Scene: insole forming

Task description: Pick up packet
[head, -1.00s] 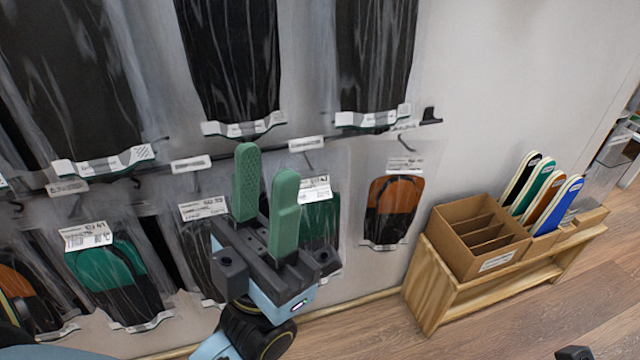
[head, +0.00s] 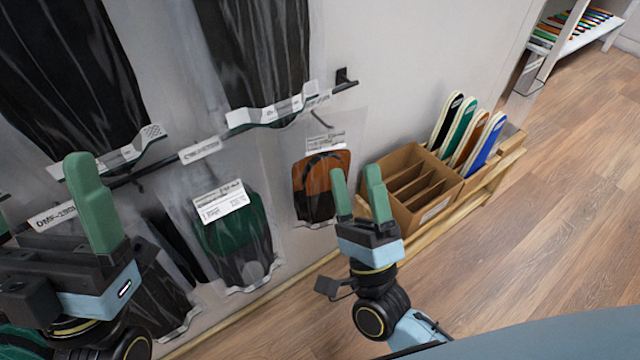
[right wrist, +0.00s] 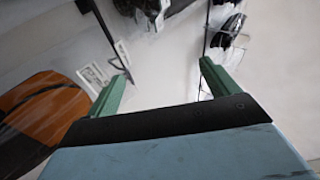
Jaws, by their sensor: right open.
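Clear packets with white labels hang on the wall rack. An orange and black packet (head: 312,180) hangs by itself at the right end, and a green and dark packet (head: 238,238) hangs to its left. My right gripper (head: 356,180) is open and empty, just right of the orange packet in the head view. In the right wrist view the orange packet (right wrist: 45,112) lies left of the open fingers (right wrist: 162,82), with nothing between them. My left gripper (head: 95,205) is at the left edge, in front of the packets; only one finger shows clearly.
Large dark packets (head: 265,50) hang above on a rail (head: 150,168). A cardboard box with dividers (head: 405,195) stands on a low wooden bench (head: 480,190), beside upright coloured insoles (head: 470,140). Wood floor (head: 560,200) is clear at right.

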